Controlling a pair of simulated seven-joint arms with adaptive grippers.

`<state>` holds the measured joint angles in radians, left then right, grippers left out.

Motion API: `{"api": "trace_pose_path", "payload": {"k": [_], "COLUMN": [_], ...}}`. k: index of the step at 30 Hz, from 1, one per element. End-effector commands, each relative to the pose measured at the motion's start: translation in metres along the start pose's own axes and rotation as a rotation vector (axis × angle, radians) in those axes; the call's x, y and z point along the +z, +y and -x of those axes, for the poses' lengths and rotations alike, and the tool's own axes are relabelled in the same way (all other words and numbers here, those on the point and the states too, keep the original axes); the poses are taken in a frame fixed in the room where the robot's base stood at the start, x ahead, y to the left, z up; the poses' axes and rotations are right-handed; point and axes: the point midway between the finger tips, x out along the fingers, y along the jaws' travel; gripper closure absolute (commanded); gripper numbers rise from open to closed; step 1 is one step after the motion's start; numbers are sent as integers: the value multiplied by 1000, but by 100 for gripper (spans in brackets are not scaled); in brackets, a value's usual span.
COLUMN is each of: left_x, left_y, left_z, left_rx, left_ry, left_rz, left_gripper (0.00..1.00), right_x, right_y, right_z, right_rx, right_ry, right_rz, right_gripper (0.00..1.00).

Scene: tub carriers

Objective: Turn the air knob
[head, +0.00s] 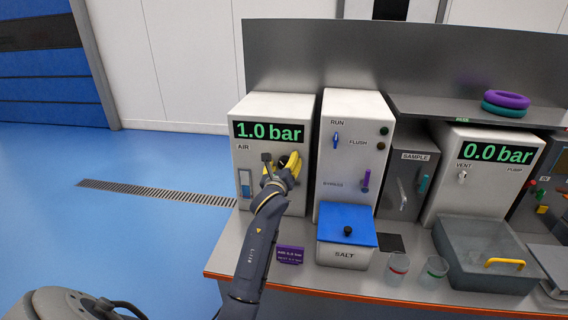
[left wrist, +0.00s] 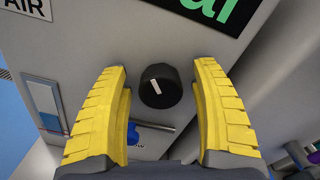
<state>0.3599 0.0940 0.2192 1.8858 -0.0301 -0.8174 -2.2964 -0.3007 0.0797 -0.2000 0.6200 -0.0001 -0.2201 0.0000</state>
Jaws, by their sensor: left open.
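The air knob (left wrist: 160,86) is a black round knob with a white pointer mark on the white air unit (head: 246,196). In the left wrist view it sits between the yellow fingers of my left gripper (left wrist: 162,95), a little beyond their tips, with a gap on each side. My left gripper is open and in front of the unit in the head view (head: 286,163), where it hides most of the knob. The unit's display (head: 269,132) reads 1.0 bar. My right gripper is not in view.
A blue lever (left wrist: 148,127) lies just below the knob. The run/flush unit (head: 349,160) stands close on the right. A blue-lidded salt box (head: 345,258), a purple card (head: 290,255) and two cups (head: 397,268) are on the bench in front.

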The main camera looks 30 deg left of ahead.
Motion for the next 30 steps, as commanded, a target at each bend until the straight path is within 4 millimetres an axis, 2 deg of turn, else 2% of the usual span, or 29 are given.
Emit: {"api": "trace_pose_path", "payload": {"k": [7, 22, 30], "left_x": [0, 0, 1], "left_y": [0, 0, 0], "left_z": [0, 0, 0], "left_rx": [0, -1, -1], "left_ry": [0, 0, -2], "left_rz": [1, 1, 4], "left_gripper": [35, 92, 93], "right_x": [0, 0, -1], "right_y": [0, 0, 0], "right_z": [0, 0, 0], "right_rx": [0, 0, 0], "right_ry": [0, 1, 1], "right_rz": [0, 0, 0], "right_gripper": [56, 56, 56]}}
